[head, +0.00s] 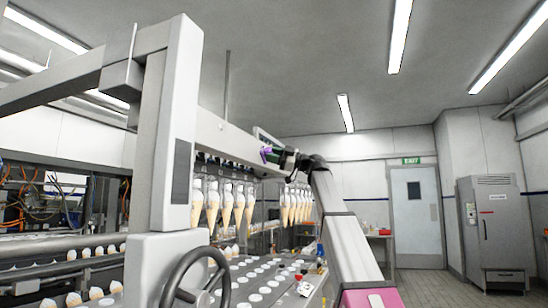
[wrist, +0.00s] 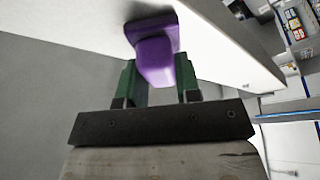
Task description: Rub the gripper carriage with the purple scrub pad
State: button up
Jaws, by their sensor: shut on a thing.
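The purple scrub pad (wrist: 155,48) is between the green fingers of my gripper (wrist: 158,75) in the wrist view. Its flat far face lies against or very close to a pale beam surface; I cannot tell if it touches. In the head view the pad (head: 267,153) and my gripper (head: 275,155) are small, up at the long grey gripper carriage (head: 235,138), near its right part. Several ice cream cones (head: 228,205) hang in a row under the carriage.
A grey upright post (head: 175,120) and a handwheel (head: 198,280) stand at the near left. A conveyor with white round holders (head: 255,275) runs below the cones. Open floor (head: 430,285) lies to the right, before a door (head: 416,215) and a grey cabinet (head: 492,230).

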jog(key=shift+d, duration=0.15)
jog(key=shift+s+d, duration=0.4)
jog(key=shift+d, duration=0.5)
jog(key=shift+s+d, duration=0.35)
jog(key=shift+d, duration=0.5)
jog(key=shift+s+d, duration=0.4)
jog(key=shift+d, duration=0.5)
jog(key=d, duration=0.1)
jog(key=s+d, duration=0.1)
jog(key=shift+d, duration=0.4)
jog(key=shift+a, duration=0.1)
jog(key=w+a, duration=0.2)
jog(key=a, duration=0.4)
jog(key=shift+w+a, duration=0.15)
jog(key=shift+w, duration=0.2)
jog(key=shift+w+a, duration=0.2)
jog(key=shift+a, duration=0.3)
jog(key=shift+w+a, duration=0.2)
jog(key=shift+a, duration=0.25)
jog(key=shift+w, duration=0.1)
